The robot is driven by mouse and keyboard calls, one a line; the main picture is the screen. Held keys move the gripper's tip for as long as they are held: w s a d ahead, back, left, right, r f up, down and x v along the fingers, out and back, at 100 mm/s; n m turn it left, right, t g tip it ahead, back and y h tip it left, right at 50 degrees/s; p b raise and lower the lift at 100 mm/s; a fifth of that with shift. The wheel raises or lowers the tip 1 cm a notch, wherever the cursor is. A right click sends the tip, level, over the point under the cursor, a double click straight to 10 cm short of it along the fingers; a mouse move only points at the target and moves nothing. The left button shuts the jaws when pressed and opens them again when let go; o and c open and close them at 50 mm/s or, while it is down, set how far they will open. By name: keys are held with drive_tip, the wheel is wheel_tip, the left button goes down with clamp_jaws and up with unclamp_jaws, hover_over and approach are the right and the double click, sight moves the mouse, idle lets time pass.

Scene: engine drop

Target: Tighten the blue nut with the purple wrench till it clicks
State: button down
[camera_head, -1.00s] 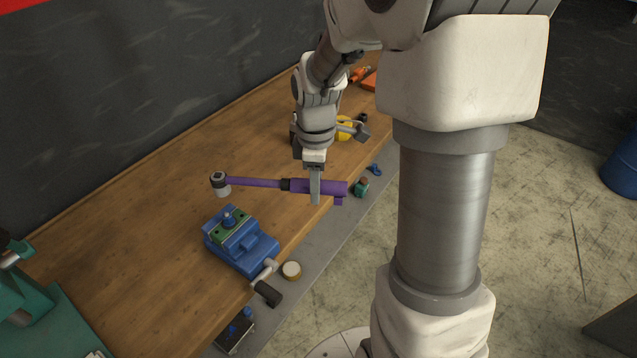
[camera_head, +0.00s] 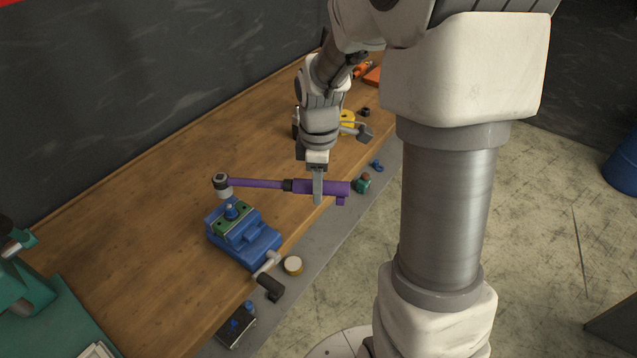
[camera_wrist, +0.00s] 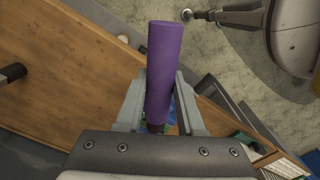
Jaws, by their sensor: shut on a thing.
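My gripper (camera_head: 318,190) is shut on the thick handle of the purple wrench (camera_head: 255,184), above the workbench. The wrench lies roughly level and its dark socket head (camera_head: 221,184) points left. In the wrist view the purple handle (camera_wrist: 165,65) sits between both fingers. The blue nut (camera_head: 231,212) sits on a green plate in the blue vise (camera_head: 255,249). The socket head shows just above and left of the nut in the head view and is apart from it. In the wrist view the handle and my gripper hide most of the vise.
The wooden workbench (camera_head: 130,225) is mostly clear left of the vise. The vise's handle (camera_head: 270,284) juts over the front edge near a round tin (camera_head: 293,265). A dark block with blue parts (camera_head: 237,325), a green item (camera_head: 362,183) and a yellow object (camera_head: 346,122) lie nearby.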

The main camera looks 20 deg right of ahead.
drive_tip(key=shift+f+b, duration=1)
drive_tip(key=shift+f, duration=0.75)
drive_tip(key=shift+f, duration=0.15)
drive_tip(key=shift+f+b, duration=1.1)
drive_tip(key=shift+f, duration=0.45)
drive_tip(key=c, duration=1.1)
unclamp_jaws()
clamp_jaws()
